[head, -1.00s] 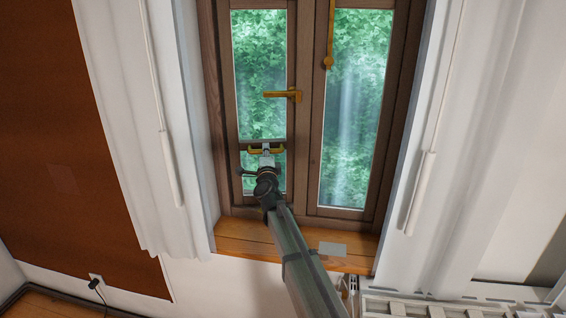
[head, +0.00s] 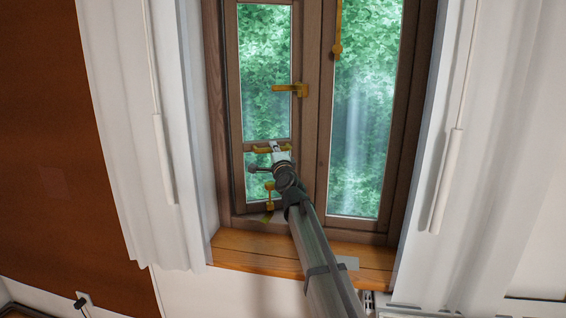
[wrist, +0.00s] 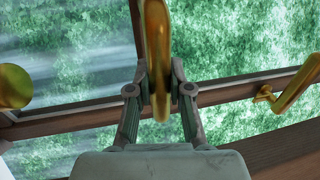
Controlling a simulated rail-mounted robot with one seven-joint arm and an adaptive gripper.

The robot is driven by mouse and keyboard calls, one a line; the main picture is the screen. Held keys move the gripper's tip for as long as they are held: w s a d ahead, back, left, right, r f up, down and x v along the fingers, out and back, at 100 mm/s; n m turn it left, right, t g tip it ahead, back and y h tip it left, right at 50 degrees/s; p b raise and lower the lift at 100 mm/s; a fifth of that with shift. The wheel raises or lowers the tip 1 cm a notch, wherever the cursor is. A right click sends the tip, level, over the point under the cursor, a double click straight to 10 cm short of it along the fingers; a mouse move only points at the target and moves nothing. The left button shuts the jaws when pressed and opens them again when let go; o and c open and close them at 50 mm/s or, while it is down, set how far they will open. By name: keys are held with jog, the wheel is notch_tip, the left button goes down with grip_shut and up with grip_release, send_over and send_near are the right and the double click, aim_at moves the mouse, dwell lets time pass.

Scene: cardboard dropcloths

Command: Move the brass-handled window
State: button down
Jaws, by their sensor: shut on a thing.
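The brown wooden window has two tall sashes. The left sash (head: 236,165) has a brass lever handle (head: 290,90) at its right edge and a lower horizontal brass handle (head: 259,150) on its crossbar. My gripper (head: 278,147) is at this lower handle. In the wrist view, my gripper (wrist: 159,78) has its fingers on both sides of a brass bar (wrist: 156,40), shut on it. A brass fitting (head: 270,194) shows below, beside my arm. The arm hides part of the lower left pane, and I cannot tell how far the sash stands open.
The right sash (head: 412,95) has its own brass handle (head: 337,46). A wooden sill (head: 235,245) runs beneath the window, with a small grey plate (head: 347,263) on it. White curtains with hanging wands (head: 165,160) stand on both sides. A brown panel (head: 50,130) covers the left wall.

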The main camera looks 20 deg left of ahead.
jog(key=shift+w+a+y+b, duration=0.1)
jog(key=shift+y+b, duration=0.2)
jog(key=shift+b, duration=0.3)
jog(key=c, duration=1.1)
grip_release()
jog(key=shift+r, duration=0.1)
jog(key=shift+o, duration=0.2)
jog(key=shift+s+d+f, duration=0.2)
jog(key=shift+s+d, duration=0.2)
jog(key=shift+s, duration=0.1)
jog(key=v, duration=1)
jog(key=shift+s+d, duration=0.2)
jog(key=shift+s, duration=0.15)
